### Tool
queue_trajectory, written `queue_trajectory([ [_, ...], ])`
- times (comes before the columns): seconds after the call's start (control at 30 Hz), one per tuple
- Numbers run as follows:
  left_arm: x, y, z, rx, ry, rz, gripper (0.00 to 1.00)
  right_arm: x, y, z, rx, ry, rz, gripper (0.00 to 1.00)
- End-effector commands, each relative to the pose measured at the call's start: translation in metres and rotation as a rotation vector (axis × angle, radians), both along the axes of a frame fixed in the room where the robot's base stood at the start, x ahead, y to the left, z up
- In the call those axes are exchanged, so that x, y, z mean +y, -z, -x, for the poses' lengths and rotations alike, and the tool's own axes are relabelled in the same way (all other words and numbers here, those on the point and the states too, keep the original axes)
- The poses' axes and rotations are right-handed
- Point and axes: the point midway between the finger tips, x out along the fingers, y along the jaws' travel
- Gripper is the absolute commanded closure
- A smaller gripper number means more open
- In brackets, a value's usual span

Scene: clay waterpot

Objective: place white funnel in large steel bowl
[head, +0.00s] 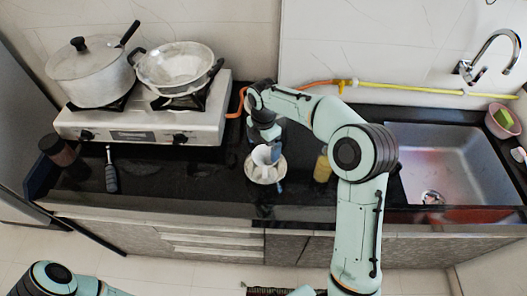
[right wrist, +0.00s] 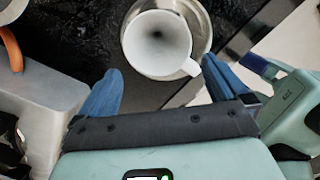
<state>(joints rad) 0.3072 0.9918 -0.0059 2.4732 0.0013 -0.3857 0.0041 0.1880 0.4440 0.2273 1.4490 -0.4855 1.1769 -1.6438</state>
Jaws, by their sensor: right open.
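The white funnel (head: 262,155) stands in or over a round steel bowl (head: 264,180) on the black counter. In the right wrist view the funnel (right wrist: 157,43) has its wide mouth facing the camera, and the bowl (right wrist: 203,25) shows around it. My right gripper (head: 272,137) is open just above and beside the funnel. Its two blue fingers flank the near side of the funnel's rim in the right wrist view (right wrist: 161,70), and I see no grip on it. Whether the funnel touches the bowl's bottom is hidden. My left gripper is out of view.
A gas stove (head: 150,118) at the left carries a lidded pot (head: 92,78) and another steel vessel (head: 176,68). A yellow bottle (head: 322,168) stands right of the bowl. A sink (head: 440,170) is at the right. A dark-handled tool (head: 111,175) lies left.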

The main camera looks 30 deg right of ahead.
Motion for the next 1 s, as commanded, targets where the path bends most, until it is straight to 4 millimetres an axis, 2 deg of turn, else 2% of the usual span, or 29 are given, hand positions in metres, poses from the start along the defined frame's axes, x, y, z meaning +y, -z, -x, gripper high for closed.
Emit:
queue_trajectory([
  [0.03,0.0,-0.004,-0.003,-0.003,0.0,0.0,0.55,0.001,-0.015,-0.002,-0.006,-0.001,0.0,0.0],
  [0.1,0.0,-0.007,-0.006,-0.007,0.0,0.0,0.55,0.001,-0.03,-0.002,-0.007,-0.001,0.0,0.0],
  [0.33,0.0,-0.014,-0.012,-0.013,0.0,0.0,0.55,0.0,-0.064,-0.001,-0.003,0.0,-0.001,0.0],
  [0.5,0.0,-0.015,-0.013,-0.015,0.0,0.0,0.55,0.001,-0.071,0.0,-0.001,-0.001,-0.001,0.0],
  [1.0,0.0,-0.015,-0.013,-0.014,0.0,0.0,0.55,0.0,-0.071,0.0,0.0,-0.001,0.0,0.0],
])
